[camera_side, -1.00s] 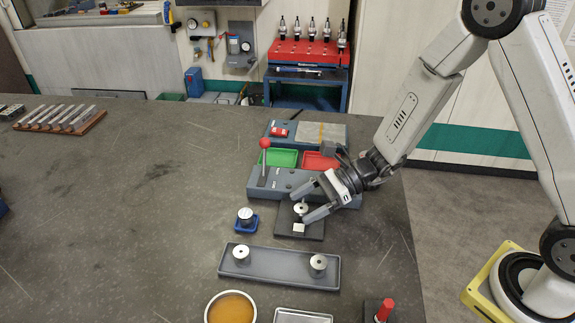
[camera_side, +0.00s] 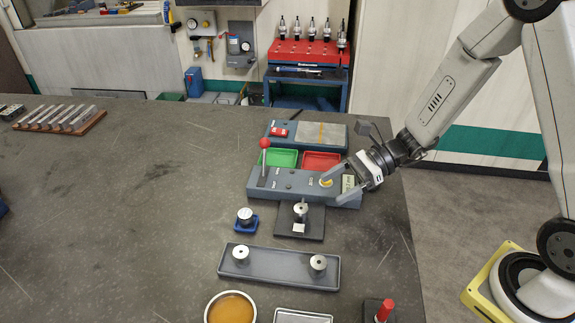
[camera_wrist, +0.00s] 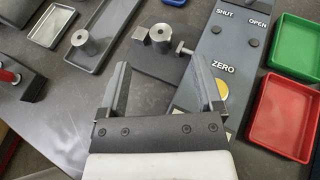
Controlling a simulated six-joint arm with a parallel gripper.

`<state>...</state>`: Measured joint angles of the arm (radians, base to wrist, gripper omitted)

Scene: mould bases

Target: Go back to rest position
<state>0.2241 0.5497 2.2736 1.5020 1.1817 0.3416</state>
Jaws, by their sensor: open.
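My gripper (camera_side: 336,185) is open and empty above the right end of the grey control panel (camera_side: 290,184) in the side view. In the wrist view my gripper's two fingers (camera_wrist: 165,80) stand apart with nothing between them. A dark square plate (camera_side: 313,226) with a metal cylinder (camera_side: 300,209) and a small block stands just in front of the panel, clear of the fingers. In the wrist view this plate (camera_wrist: 150,65) lies beyond the fingertips, beside the panel (camera_wrist: 222,50) marked SHUT, OPEN and ZERO.
A grey tray (camera_side: 280,264) holds two metal cylinders. A blue holder (camera_side: 246,226) with a cylinder stands left. Green (camera_side: 281,158) and red (camera_side: 322,161) bins sit behind the panel. A bowl of amber liquid (camera_side: 231,308) and a red-handled tool (camera_side: 384,311) are at the front. The table's left is mostly clear.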

